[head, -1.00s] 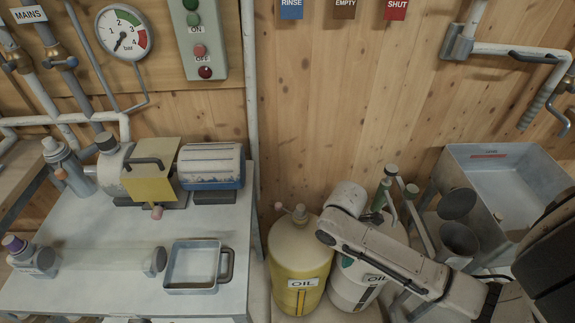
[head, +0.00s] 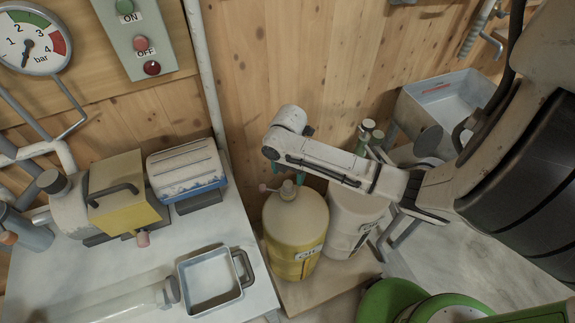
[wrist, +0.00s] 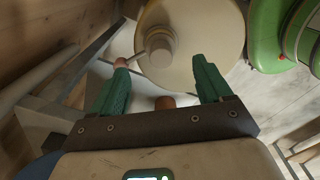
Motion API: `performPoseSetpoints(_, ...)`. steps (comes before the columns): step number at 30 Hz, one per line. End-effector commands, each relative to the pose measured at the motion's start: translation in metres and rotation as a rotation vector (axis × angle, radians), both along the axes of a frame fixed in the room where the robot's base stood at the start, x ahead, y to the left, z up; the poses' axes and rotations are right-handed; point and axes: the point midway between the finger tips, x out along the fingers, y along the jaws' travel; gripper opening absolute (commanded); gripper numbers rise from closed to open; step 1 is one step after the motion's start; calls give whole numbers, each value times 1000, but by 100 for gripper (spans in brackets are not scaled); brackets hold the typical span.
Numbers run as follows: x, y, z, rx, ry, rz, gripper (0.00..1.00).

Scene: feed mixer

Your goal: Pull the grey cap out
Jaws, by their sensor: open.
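A yellow oil drum (head: 292,243) with a cream top stands on the floor board. A grey-beige cap (head: 288,190) stands up from its top, with a thin side stem ending in a pinkish tip (head: 264,188). My gripper (head: 289,172), with teal fingers, is open above the cap. In the wrist view my gripper (wrist: 160,66) shows the cap (wrist: 160,46) between and just beyond the open fingertips. The pinkish tip (wrist: 121,63) appears at the left fingertip; I cannot tell if they touch.
A white oil drum (head: 352,218) stands close on the right. The table (head: 225,232) at left holds a yellow-boxed pump (head: 122,195) and a square tray (head: 212,280). A wooden wall (head: 290,60) rises behind. A green round object (head: 395,300) is at the front right.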

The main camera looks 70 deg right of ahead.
Motion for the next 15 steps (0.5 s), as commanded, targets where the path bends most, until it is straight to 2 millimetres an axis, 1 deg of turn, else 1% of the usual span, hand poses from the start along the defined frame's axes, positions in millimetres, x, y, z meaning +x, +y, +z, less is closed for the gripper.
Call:
performPoseSetpoints(1,-1,1,-11,2,3,-1,78)
performPoseSetpoints(6,0,1,-39,1,3,0,78)
performPoseSetpoints(10,0,1,-55,1,1,0,78)
performPoseSetpoints(15,0,0,-66,-1,0,0,78)
